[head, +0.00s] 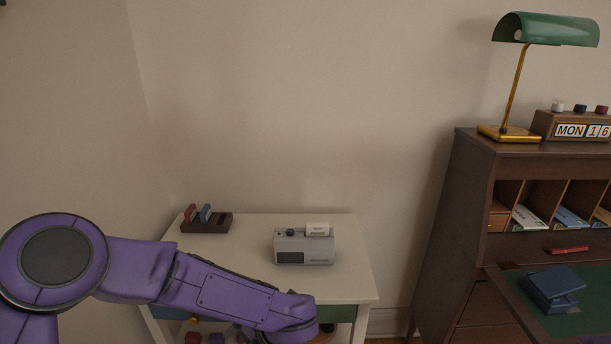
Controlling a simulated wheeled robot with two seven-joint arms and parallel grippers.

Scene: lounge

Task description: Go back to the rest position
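My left arm, purple, comes in from the left in the head view and reaches across the front of a small white table (345,262). Its forearm ends near the table's front edge, low in the picture. The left gripper's fingers are not visible, so its opening and anything in it cannot be seen. My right arm and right gripper are not in view.
On the white table stand a grey device (304,249) and a dark rack (207,224) with a red and a blue item. At right is a dark desk (466,190) with a green lamp (546,30), a calendar block (580,127) and a blue object (550,288).

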